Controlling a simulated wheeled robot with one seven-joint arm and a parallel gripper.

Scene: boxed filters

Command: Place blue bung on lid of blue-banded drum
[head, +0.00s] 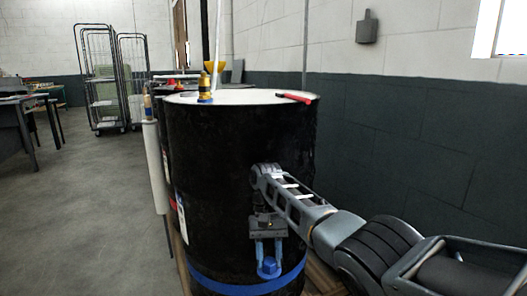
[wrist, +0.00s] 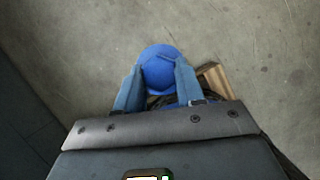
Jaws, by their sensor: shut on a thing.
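My gripper (head: 268,258) is shut on the blue bung (head: 269,268) and holds it low in front of the near drum's side. In the wrist view the blue bung (wrist: 160,70) sits between the two blue-grey fingers of my gripper (wrist: 158,82), above the floor. The blue-banded drum (head: 215,165) is tall and black, with a blue band (head: 240,287) near its base. Its pale lid (head: 240,97) is well above my gripper. On the lid are a brass fitting with a blue base (head: 205,90) and a red-handled tool (head: 294,97).
Another dark drum with things on top stands behind, partly hidden. A pale upright tube (head: 155,165) stands left of the near drum. A wooden pallet edge (wrist: 214,80) shows beside the bung. Wire trolleys (head: 103,85) stand far back. The floor at left is open; a wall bounds the right.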

